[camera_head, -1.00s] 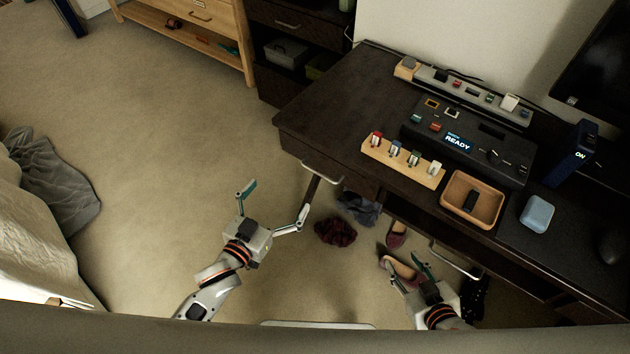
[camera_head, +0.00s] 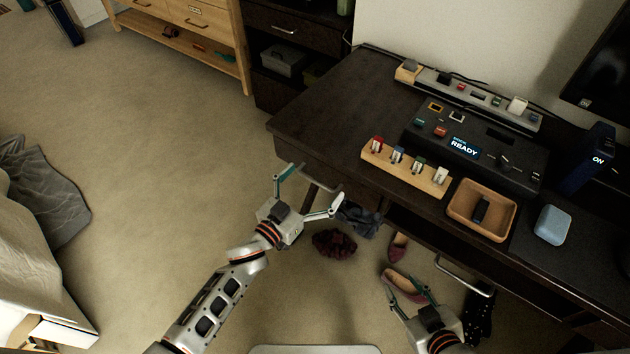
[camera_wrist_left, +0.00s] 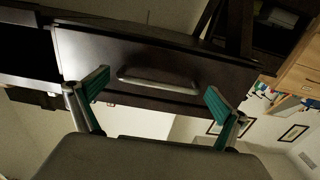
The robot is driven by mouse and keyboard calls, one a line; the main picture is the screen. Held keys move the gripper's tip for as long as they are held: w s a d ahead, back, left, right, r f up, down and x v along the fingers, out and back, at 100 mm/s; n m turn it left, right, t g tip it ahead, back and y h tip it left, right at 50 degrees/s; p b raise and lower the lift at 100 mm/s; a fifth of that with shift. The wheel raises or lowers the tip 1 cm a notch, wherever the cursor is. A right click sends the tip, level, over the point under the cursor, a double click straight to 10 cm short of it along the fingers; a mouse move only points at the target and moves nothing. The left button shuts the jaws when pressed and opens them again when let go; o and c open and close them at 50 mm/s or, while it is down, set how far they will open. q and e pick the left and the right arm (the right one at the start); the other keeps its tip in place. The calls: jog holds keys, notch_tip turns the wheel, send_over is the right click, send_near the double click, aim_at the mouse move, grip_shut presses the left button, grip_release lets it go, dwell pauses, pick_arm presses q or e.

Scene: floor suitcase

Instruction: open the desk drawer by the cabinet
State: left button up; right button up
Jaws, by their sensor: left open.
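The dark desk (camera_head: 330,105) has a drawer (camera_head: 310,160) at its left end, nearest the dark cabinet (camera_head: 290,50). The drawer looks closed and has a pale bar handle (camera_head: 318,180). In the left wrist view, the drawer front (camera_wrist_left: 110,65) and its handle (camera_wrist_left: 158,82) face the camera. My left gripper (camera_head: 312,187) is open at the handle, with a finger towards each end. In the wrist view its fingers (camera_wrist_left: 157,97) are spread either side of the handle, with no clear contact. My right gripper (camera_head: 408,288) is open and empty, low by the desk front.
Dark red cloth (camera_head: 334,243), blue-grey cloth (camera_head: 362,220) and shoes (camera_head: 405,282) lie on the floor below the desk. Another bar handle (camera_head: 463,277) is further right. The desktop holds a wooden tray (camera_head: 455,220) and a control box (camera_head: 520,165).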

pick_arm(q)
jog(key=shift+d, duration=0.1)
pick_arm(e)
jog(key=shift+r, duration=0.1)
pick_arm(q)
jog(key=c, duration=1.4)
jog(key=p+v, duration=0.7)
jog(key=v, duration=2.7)
jog(key=shift+p, duration=0.3)
pick_arm(e)
notch_tip(320, 180, up, 7)
jog(key=a, duration=0.1)
jog(key=shift+w+y, duration=0.25)
jog(key=shift+y, duration=0.05)
jog(key=shift+s+f, duration=0.1)
jog(key=shift+f, duration=0.15)
